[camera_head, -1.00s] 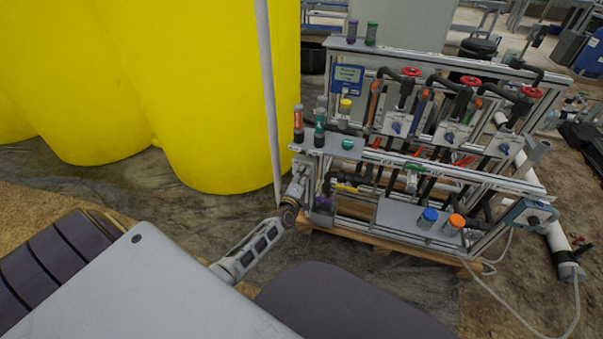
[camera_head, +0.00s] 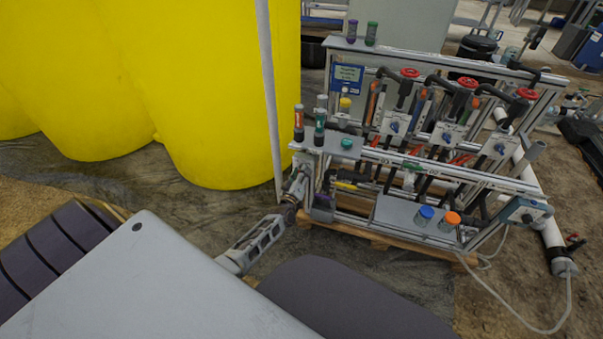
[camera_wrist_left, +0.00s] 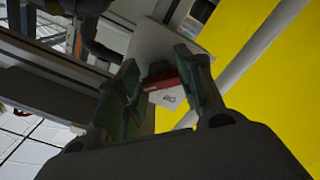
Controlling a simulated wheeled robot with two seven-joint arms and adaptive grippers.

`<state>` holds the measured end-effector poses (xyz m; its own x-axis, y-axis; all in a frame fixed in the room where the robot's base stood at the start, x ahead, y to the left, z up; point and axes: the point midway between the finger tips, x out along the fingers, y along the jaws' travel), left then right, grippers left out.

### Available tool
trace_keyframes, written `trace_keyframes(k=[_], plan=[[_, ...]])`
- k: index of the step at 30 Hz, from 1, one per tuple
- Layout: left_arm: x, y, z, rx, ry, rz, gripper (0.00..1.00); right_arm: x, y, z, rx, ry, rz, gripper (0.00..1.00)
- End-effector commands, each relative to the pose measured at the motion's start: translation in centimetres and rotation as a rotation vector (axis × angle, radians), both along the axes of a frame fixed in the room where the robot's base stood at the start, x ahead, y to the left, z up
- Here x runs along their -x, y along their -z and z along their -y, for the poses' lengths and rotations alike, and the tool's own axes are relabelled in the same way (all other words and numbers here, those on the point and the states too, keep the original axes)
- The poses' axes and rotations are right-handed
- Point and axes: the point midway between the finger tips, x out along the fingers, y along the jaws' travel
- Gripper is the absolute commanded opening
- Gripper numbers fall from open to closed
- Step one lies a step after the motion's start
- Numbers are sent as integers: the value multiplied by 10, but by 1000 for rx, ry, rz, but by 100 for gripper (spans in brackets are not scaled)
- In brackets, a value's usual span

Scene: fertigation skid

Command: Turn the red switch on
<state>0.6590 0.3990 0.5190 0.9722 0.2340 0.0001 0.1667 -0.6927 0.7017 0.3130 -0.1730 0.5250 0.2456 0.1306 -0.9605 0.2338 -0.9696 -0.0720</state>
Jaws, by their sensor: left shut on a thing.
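The red switch (camera_wrist_left: 160,82) shows in the left wrist view as a dark red bar on a pale plate with a small white label (camera_wrist_left: 170,99). The fingers of my left gripper (camera_wrist_left: 163,88) stand on both sides of it, and the gripper is shut on it. Part of the switch is hidden by the fingers. In the head view my left gripper (camera_head: 302,182) is at the left end of the skid's frame, where I cannot make out the switch. My right gripper is not in view.
The skid (camera_head: 440,172) carries pipes, red-handled valves (camera_head: 466,82) and bottles on a wooden pallet. A large yellow tank (camera_head: 215,100) and a pale upright pole (camera_head: 268,90) stand close to the left of it. A loose hose (camera_head: 500,305) lies on the floor at right.

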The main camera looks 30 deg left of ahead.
Motion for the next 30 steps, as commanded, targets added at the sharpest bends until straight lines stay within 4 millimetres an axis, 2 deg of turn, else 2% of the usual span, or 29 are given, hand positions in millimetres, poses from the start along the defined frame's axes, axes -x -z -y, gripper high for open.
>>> trace_keyframes(k=[11, 12, 17, 30], plan=[[1, 2, 1, -8, 1, -5, 13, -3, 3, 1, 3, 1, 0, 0], [1, 2, 1, -8, 1, -5, 38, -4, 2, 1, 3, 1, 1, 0], [0, 1, 1, -7, 1, -4, 59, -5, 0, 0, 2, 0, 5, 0], [2, 1, 0, -7, 1, -2, 59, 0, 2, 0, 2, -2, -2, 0]])
